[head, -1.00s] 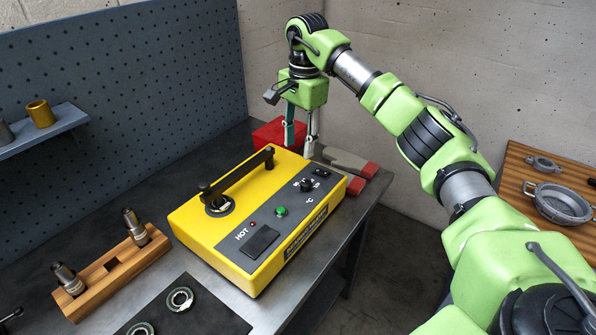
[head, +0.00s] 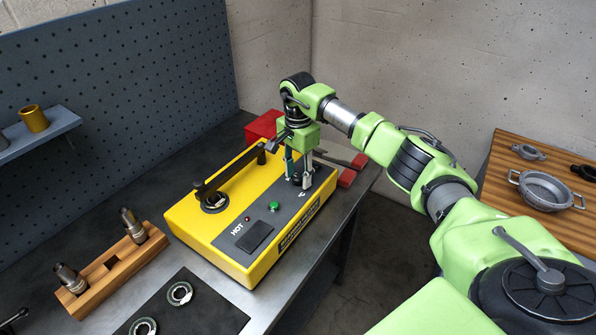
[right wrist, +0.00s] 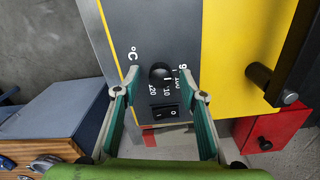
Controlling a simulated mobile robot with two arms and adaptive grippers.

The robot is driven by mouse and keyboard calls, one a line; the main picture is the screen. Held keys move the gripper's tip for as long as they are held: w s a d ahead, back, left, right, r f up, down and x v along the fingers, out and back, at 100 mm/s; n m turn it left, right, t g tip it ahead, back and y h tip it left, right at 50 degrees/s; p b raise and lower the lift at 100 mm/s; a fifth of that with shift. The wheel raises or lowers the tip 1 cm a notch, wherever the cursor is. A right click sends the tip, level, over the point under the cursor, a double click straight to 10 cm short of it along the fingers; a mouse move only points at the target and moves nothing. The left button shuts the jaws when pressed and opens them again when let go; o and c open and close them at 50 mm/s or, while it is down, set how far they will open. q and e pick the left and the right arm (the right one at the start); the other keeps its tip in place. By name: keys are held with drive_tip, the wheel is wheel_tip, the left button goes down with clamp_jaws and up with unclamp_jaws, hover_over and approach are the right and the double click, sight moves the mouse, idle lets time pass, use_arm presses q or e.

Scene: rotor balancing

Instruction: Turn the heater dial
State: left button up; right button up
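The yellow heater (head: 188,226) stands on the dark bench with a grey control panel on top. Its black dial (head: 296,179) is at the panel's far right end, partly covered by my gripper. In the right wrist view the dial (right wrist: 160,73) is clear, with printed numbers beside it. My right gripper (head: 297,182) points down over the dial, open, with its fingertips on either side of it. In the right wrist view the fingers (right wrist: 160,93) are wide apart with nothing between their pads. My left gripper is not in view.
A black bar handle (head: 233,172) runs along the heater's top, close to my gripper. A red box (head: 262,127) sits behind it. A wooden block with tools (head: 108,270) and a dark mat with rings (head: 205,318) lie in front. A pegboard (head: 120,90) stands behind the bench.

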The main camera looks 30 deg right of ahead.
drive_tip(key=shift+f, duration=0.15)
clamp_jaws()
